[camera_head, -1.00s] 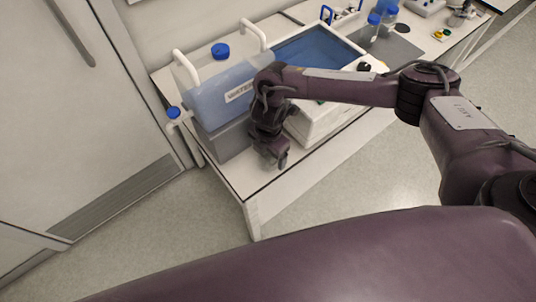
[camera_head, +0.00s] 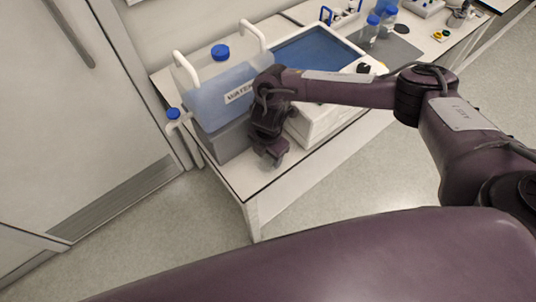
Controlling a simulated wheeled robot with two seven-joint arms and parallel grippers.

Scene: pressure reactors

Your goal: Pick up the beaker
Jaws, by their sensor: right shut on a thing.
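My right gripper (camera_head: 272,160) points down at the front left corner of the white bench, beside the water container. It is shut on a small, clear thing between its fingertips, which looks like the beaker (camera_head: 269,160). The beaker is faint and mostly hidden by the gripper. I cannot tell whether it touches the bench top. My left gripper is not in view.
The blue water container (camera_head: 215,103) stands on a grey block just left of my right gripper. A white device with a blue bath (camera_head: 318,52) is behind. Blue-capped bottles (camera_head: 370,32) stand farther back. The bench's front edge is close.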

